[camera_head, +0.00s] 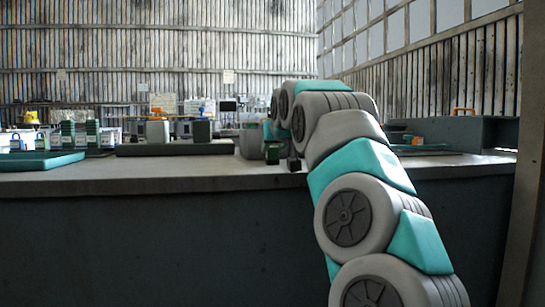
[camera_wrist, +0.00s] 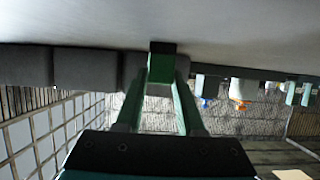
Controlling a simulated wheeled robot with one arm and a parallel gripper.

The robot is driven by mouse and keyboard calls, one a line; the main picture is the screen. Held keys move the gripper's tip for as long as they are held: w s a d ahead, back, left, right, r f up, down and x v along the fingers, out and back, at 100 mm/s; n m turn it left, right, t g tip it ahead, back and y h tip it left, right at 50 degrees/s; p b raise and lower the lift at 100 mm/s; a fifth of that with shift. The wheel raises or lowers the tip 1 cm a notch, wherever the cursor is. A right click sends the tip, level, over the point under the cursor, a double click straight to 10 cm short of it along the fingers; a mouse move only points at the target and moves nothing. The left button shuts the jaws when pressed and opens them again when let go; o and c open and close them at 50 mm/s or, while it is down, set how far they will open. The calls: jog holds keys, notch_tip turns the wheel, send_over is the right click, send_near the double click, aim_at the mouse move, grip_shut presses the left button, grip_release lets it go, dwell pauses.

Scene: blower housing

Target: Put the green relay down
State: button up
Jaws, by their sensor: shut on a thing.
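The green relay (camera_wrist: 161,68) is a small green block with a dark top, seen between the fingertips of my gripper (camera_wrist: 162,77) in the wrist view. My gripper is shut on it. In the head view, the relay (camera_head: 272,154) shows as a small dark green block at the end of my arm, close over the front part of the grey worktop (camera_head: 200,178). I cannot tell whether it touches the surface. My arm hides part of the worktop behind and to the right of it.
A long dark tray (camera_head: 175,149) bearing upright blocks lies left of my gripper. A teal tray (camera_head: 40,160) is at the far left, with green-and-white units (camera_head: 80,133) behind it. A grey bin (camera_head: 251,142) stands close by my gripper. The worktop's front strip is bare.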

grip_shut()
